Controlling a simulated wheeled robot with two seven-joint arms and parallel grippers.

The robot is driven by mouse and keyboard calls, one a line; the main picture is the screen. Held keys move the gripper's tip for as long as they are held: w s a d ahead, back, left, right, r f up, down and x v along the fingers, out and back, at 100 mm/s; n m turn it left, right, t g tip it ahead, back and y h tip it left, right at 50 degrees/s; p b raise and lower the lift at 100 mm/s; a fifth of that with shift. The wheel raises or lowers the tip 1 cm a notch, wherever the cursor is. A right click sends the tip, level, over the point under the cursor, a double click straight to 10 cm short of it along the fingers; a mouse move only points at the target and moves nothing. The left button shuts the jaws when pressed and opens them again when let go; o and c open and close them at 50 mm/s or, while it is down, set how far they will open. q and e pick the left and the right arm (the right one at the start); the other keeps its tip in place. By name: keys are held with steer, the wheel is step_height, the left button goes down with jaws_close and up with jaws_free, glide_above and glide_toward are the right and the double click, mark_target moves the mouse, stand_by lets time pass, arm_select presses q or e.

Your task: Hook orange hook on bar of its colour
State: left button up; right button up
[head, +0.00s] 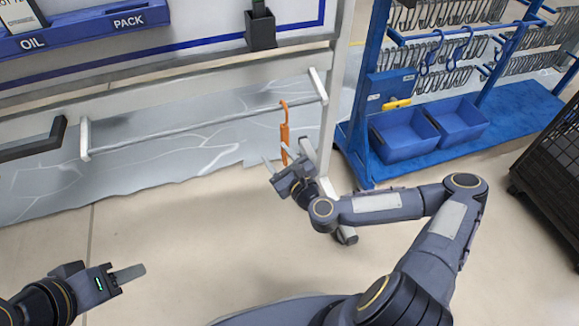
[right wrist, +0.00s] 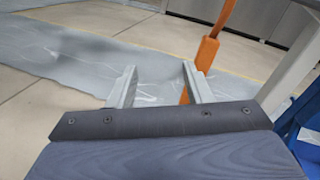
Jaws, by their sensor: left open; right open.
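The orange hook (head: 284,135) hangs upright in the head view, its curved top over a pale grey bar (head: 200,124) near the bar's right end. No orange colour shows on this bar. My right gripper (head: 277,158) is open beside the hook's lower end. In the right wrist view, the orange hook (right wrist: 208,55) runs down behind the right-hand finger of my right gripper (right wrist: 158,84), and nothing is between the fingers. I cannot tell whether a finger touches it. My left gripper (head: 128,273) is open and empty at the lower left, far from the hook.
A white upright post (head: 333,100) stands right of the hook. A blue rack (head: 380,88) with many grey hooks and blue bins (head: 404,136) is at the upper right. A dark mesh cage (head: 555,150) is at the right edge. The floor (head: 180,240) in front is clear.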

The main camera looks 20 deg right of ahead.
mark_target(286, 143)
arm_select(q)
steer(key=shift+w+f+b, duration=0.15)
steer(key=shift+f+b, duration=0.55)
steer(key=shift+f, duration=0.3)
steer(key=shift+w+f+b, duration=0.15)
steer(key=shift+f+b, duration=0.55)
steer(key=shift+f, duration=0.3)
arm_select(e)
steer(key=shift+w+d+f+m+t+h, duration=0.15)
steer(key=shift+w+d+f+m+h, duration=0.4)
steer(key=shift+w+m, duration=0.7)
steer(key=shift+w+d+f+m+t+h, duration=0.25)
steer(key=shift+w+d+m+h, duration=0.5)
steer(key=shift+w, duration=1.05)
steer(key=shift+w+d+f+m+t+h, duration=0.1)
steer(key=shift+w+d+f+m+h, duration=0.55)
steer(key=shift+w, duration=0.9)
steer(key=shift+r+m, duration=0.15)
steer(key=shift+m, duration=0.1)
jaws_close()
arm_select(q)
steer(key=shift+s, duration=0.1)
